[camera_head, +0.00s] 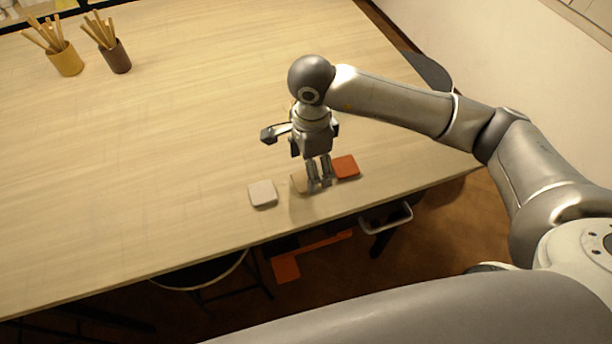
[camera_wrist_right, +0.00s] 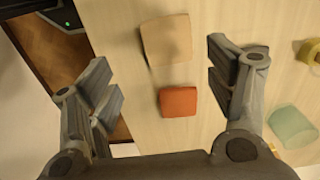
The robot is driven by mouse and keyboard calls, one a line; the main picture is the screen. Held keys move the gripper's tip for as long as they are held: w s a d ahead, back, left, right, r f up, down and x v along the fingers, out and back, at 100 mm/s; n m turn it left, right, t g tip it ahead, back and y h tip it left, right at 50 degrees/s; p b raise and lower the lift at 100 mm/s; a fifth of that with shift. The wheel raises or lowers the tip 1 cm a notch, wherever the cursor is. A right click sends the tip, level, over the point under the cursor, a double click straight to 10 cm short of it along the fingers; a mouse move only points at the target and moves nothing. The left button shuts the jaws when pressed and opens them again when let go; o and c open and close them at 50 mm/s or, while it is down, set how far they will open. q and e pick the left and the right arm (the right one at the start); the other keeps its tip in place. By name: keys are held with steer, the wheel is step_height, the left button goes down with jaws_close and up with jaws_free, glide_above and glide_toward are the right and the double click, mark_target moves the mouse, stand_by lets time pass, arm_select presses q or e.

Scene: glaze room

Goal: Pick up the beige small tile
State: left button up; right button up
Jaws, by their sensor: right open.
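The beige small tile (camera_wrist_right: 166,40) lies flat on the table, its whole face showing in the right wrist view above the orange tile (camera_wrist_right: 178,101). In the head view the beige tile (camera_head: 299,183) is partly hidden behind my right gripper (camera_head: 320,186). My right gripper is open and empty over the tiles; in its wrist view the fingers (camera_wrist_right: 165,88) stand either side of the beige and orange tiles, nearer the orange one's level. My left gripper is not in view.
A white tile (camera_head: 263,194) lies left of the beige one, and the orange tile (camera_head: 346,167) to its right, near the table's front edge. A pale green object (camera_wrist_right: 292,127) and a yellow one (camera_wrist_right: 309,53) stand farther in. Brush pots (camera_head: 66,59) stand far left; the left table (camera_head: 130,160) is clear.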

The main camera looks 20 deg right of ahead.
mark_target(306, 179)
steer(key=shift+w+f, duration=0.1)
steer(key=shift+f, duration=0.15)
steer(key=f+p, duration=0.1)
steer(key=f, duration=0.1)
steer(key=f+p, duration=0.1)
steer(key=f, duration=0.1)
steer(key=shift+w+a+p, duration=0.3)
steer(key=shift+w+p, duration=0.05)
steer(key=shift+f, duration=0.5)
steer(key=shift+w, duration=0.1)
steer(key=shift+c, duration=1.3)
steer(key=c, duration=0.9)
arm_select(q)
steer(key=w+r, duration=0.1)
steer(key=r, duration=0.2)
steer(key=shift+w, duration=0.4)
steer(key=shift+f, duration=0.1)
